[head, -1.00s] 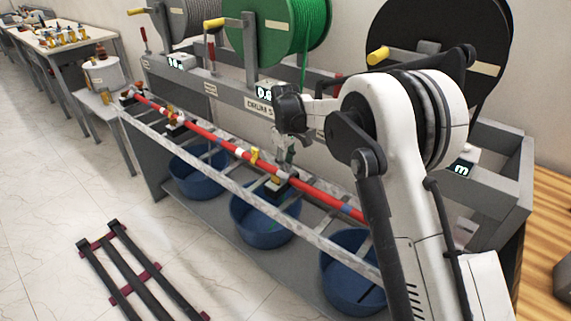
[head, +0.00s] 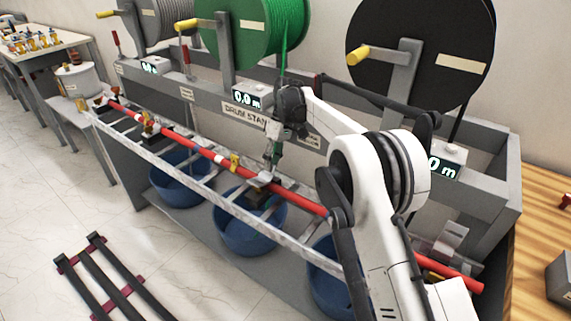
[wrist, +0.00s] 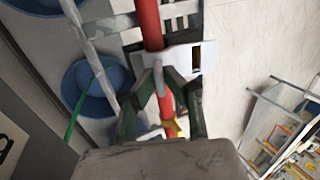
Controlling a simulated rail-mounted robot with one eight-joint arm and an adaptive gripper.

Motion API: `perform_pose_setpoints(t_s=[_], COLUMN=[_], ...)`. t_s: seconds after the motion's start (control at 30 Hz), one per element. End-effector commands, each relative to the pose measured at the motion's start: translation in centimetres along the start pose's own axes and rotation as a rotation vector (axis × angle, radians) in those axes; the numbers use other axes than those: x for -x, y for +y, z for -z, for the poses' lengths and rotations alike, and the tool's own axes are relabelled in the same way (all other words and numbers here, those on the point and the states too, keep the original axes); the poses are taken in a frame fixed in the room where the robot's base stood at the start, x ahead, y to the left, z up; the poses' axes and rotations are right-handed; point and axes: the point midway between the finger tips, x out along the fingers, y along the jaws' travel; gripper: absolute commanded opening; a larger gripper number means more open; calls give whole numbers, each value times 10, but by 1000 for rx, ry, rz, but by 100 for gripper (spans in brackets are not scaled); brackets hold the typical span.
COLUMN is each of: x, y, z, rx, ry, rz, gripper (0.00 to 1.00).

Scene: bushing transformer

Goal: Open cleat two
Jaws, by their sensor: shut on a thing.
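A red cable (head: 195,148) runs along the ladder-like metal rack (head: 225,203). A cleat with a pale metal top and dark base (head: 259,187) sits across the cable near the middle of the rack. My gripper (head: 270,172) points down at this cleat. In the wrist view, the cleat's pale top (wrist: 184,62) lies across the red cable. The green fingers of my gripper (wrist: 159,78) close on a small grey part of the cleat, which they partly hide. I cannot tell whether its top is raised.
Another cleat (head: 148,127) stands further left along the cable. A yellow marker (head: 234,162) is on the cable just left of my gripper. Blue tubs (head: 250,235) stand below the rack. A green drum (head: 250,25) and a black drum (head: 400,55) stand behind it.

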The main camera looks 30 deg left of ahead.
Motion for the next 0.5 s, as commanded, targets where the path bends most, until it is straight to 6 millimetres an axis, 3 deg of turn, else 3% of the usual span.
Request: perform_pose_setpoints(t_s=[0.27, 0.3, 0.43, 0.5], x=[0, 0, 0, 0], y=[0, 0, 0, 0], z=[0, 0, 0, 0], rx=[0, 0, 0, 0], ry=[0, 0, 0, 0], rz=[2, 2, 2, 2], gripper=[0, 10, 27, 27])
